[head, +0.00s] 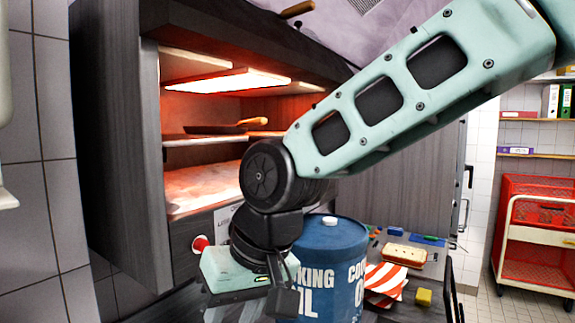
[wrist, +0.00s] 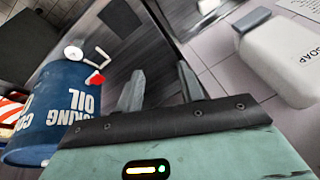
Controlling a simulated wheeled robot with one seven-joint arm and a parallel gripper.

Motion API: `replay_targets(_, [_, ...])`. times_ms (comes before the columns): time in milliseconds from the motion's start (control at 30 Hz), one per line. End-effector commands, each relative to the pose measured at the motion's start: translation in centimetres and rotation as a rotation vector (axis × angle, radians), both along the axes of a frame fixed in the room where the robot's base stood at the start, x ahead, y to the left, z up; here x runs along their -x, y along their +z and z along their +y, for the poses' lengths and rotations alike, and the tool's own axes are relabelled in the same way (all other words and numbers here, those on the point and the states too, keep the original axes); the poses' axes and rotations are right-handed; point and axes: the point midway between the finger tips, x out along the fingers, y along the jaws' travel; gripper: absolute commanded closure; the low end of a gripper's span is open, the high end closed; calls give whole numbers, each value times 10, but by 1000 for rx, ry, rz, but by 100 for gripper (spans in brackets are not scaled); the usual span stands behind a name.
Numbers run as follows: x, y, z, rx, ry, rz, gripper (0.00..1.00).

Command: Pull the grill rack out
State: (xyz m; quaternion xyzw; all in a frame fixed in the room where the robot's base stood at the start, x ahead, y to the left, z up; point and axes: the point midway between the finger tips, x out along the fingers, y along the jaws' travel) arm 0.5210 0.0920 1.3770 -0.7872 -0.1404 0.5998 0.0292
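The grill rack (head: 185,140) appears to be the thin shelf across the middle of the lit grill opening, under the glowing heater (head: 225,82). A dark pan (head: 210,129) with a wooden handle (head: 252,122) sits on it. Its right part is hidden behind my arm. My gripper (wrist: 160,80) is empty, its two fingers apart, as the wrist view shows. In the head view my gripper hangs below and in front of the opening, apart from the rack, with its fingertips hard to make out. The rack does not show clearly in the wrist view.
A blue cooking oil drum (head: 335,262) stands close to my gripper; it also shows in the wrist view (wrist: 55,110). A cluttered counter (head: 400,312) lies right of it. A red cart (head: 535,235) stands far right. A white soap bottle (wrist: 278,58) shows in the wrist view.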

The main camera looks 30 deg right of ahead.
Motion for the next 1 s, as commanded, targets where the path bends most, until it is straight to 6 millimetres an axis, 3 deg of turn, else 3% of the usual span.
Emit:
replay_targets(33, [-23,-6,-5,-53,-93,-34,62])
replay_targets(200, [-85,33,-32,-237,-388,-128,62])
replay_targets(433, [-135,98,-96,-507,-733,-268,62])
replay_targets(600, [-141,150,-151,-719,-938,-383,62])
replay_targets(800, [-119,206,-206,-946,-1098,-511,62])
replay_targets(1000, [-96,239,-230,-1067,-1158,-577,62])
